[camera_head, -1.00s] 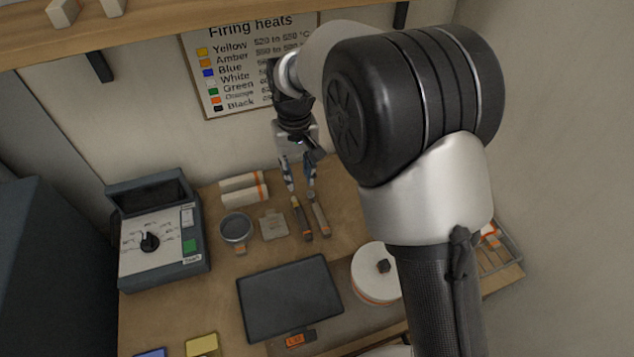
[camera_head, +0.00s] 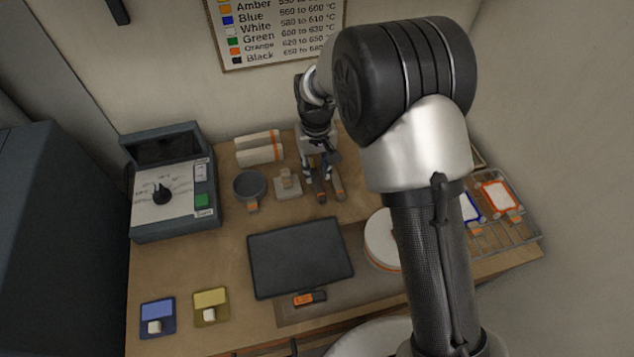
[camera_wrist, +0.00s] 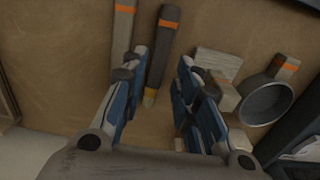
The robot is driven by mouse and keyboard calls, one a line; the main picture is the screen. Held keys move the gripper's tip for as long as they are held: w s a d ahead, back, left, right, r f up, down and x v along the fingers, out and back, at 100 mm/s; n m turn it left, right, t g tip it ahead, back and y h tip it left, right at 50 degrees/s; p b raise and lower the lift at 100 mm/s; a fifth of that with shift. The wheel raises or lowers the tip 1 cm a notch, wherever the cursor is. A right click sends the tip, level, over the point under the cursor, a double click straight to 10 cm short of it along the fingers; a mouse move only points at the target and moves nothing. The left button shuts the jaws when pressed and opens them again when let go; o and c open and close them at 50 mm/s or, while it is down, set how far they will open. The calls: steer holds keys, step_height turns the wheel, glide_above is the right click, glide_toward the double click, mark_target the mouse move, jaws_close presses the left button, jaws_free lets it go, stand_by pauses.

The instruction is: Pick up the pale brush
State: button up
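Two brushes with orange bands lie side by side on the bench. The pale brush (camera_head: 338,188) is on the right in the head view; in the wrist view it is on the left (camera_wrist: 123,30), partly hidden by a finger. The darker brush (camera_wrist: 164,45) lies beside it, and its tip shows between my fingers. My gripper (camera_head: 318,178) is open and empty, pointing down close above the brushes. In the wrist view, the gap of my gripper (camera_wrist: 158,80) is over the darker brush rather than the pale one. I cannot tell the exact height.
A grey cup (camera_head: 250,186) and a small block on a plate (camera_head: 288,186) stand left of the brushes. Pale rolls (camera_head: 258,153) lie behind. A dark slab (camera_head: 300,258), a white round turntable (camera_head: 380,240), a control box (camera_head: 172,195) and a rack (camera_head: 495,240) surround the area.

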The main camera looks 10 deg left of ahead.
mark_target(317, 180)
step_height(317, 180, down, 4)
steer(key=shift+d+f+b, duration=0.1)
steer(key=shift+b, duration=0.4)
steer(key=shift+c, duration=0.2)
jaws_close()
